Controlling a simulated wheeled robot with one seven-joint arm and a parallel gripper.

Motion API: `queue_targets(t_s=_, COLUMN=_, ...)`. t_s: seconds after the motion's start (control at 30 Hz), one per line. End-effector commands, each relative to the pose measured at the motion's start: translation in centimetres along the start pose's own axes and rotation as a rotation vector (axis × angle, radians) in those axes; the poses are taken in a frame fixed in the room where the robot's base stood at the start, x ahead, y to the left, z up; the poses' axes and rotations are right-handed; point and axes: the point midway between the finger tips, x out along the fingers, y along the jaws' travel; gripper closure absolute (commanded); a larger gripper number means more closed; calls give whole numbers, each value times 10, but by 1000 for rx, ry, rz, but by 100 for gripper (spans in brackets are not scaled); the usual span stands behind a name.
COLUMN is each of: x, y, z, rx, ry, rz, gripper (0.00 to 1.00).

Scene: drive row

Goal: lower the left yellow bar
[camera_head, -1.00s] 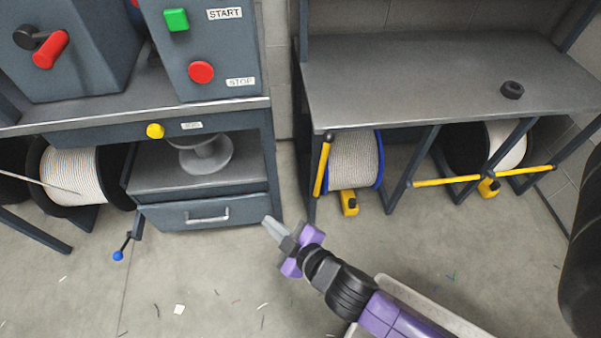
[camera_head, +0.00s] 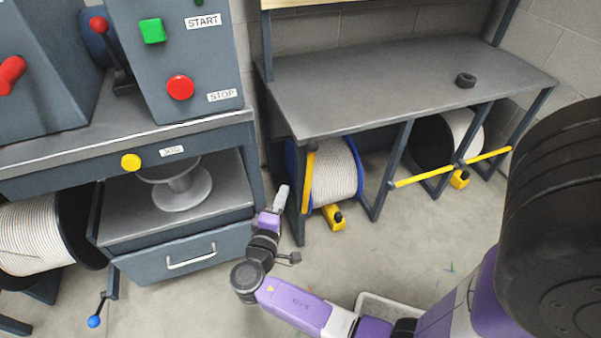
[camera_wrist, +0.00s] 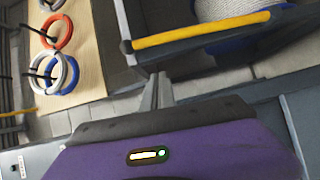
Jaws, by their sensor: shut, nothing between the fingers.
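The left yellow bar (camera_head: 309,182) stands upright at the left post under the grey bench, dark at its top end. It shows in front of a pale cable reel with a blue rim (camera_head: 335,170). In the wrist view the bar (camera_wrist: 200,31) runs across the top, with the reel (camera_wrist: 225,8) behind it. My gripper (camera_head: 283,190) is shut and empty, just left of the bar in the head view. In the wrist view its fingertips (camera_wrist: 156,88) are below the bar's left part, with a visible gap.
The right yellow bar (camera_head: 450,167) lies nearly level across the right bay. A grey drawer unit (camera_head: 185,250) stands left of my gripper. Yellow blocks (camera_head: 334,217) sit on the floor.

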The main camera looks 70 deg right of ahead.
Motion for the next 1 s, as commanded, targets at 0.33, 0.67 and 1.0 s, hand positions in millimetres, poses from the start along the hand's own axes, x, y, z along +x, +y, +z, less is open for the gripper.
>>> queue_targets(t_s=0.33, x=70, y=-2, z=1, rx=1, ry=-3, rz=-1, gripper=100)
queue_targets(t_s=0.67, x=101, y=-1, z=25, rx=0, ry=-1, rz=-2, gripper=100)
queue_targets(t_s=1.0, x=104, y=-1, z=28, rx=0, ry=2, rz=-2, gripper=100)
